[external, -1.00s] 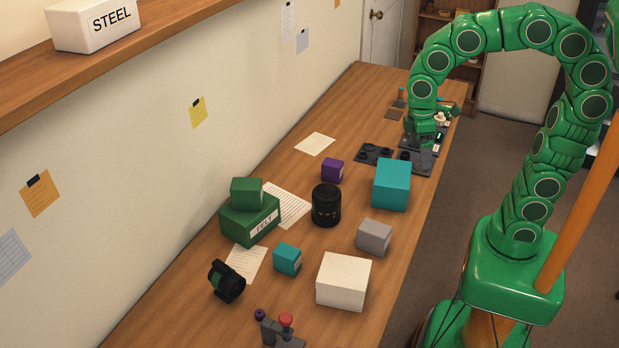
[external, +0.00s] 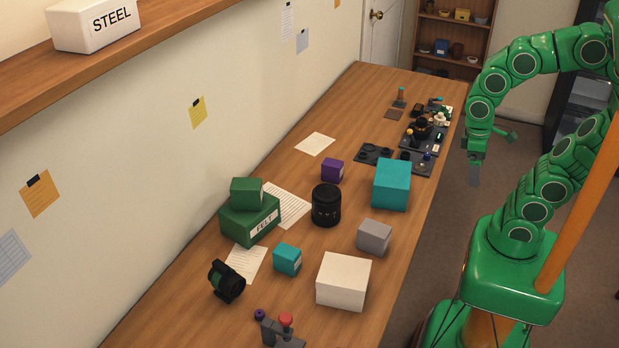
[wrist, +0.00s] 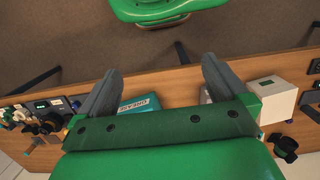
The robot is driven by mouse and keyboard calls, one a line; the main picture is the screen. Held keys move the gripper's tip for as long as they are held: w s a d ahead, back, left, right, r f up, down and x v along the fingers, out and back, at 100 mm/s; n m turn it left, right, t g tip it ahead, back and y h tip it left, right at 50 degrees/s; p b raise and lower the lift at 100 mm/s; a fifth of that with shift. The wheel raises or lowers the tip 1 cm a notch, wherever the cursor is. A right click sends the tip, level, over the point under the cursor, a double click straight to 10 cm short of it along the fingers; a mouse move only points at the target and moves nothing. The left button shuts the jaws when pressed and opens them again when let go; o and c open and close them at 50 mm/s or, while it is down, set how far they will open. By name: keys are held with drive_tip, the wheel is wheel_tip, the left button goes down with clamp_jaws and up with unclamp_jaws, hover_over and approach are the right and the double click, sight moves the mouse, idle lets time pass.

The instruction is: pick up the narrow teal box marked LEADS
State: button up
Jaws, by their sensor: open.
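No box with a readable LEADS label shows. A large teal box (external: 391,185) stands near the table's right edge; in the wrist view this teal box (wrist: 142,103) has a white label that seems to read GREASE. A small teal box (external: 287,260) sits further forward on the table, its label too small to read. My gripper (external: 474,177) hangs off the table's right edge, over the floor, apart from every box. In the wrist view my gripper (wrist: 160,78) has its two grey fingers wide apart with nothing held between them.
A white box (external: 343,281), a grey box (external: 374,237), a black lens (external: 326,204), a purple box (external: 332,170) and stacked green boxes (external: 249,218) stand on the table (external: 300,325). Dark trays with small parts (external: 420,135) lie at the far end. Open floor lies right of the table.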

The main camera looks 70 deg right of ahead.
drive_tip(key=w+a+m+y, duration=0.3)
drive_tip(key=w+a+y, duration=0.2)
drive_tip(key=w+a, duration=0.85)
drive_tip(key=m+t+y, duration=0.4)
drive_tip(key=m+y, duration=0.4)
drive_tip(key=m, duration=0.9)
hover_over(288, 250)
drive_tip(key=d, duration=0.4)
wheel_tip(288, 250, down, 13)
drive_tip(key=f, duration=0.7)
drive_tip(key=shift+s+a+f, duration=0.25)
drive_tip(key=shift+s+f, duration=0.05)
drive_tip(key=shift+f, duration=0.05)
drive_tip(key=shift+x, duration=0.95)
drive_tip(key=shift+w+a, duration=0.1)
drive_tip(key=shift+a, duration=0.35)
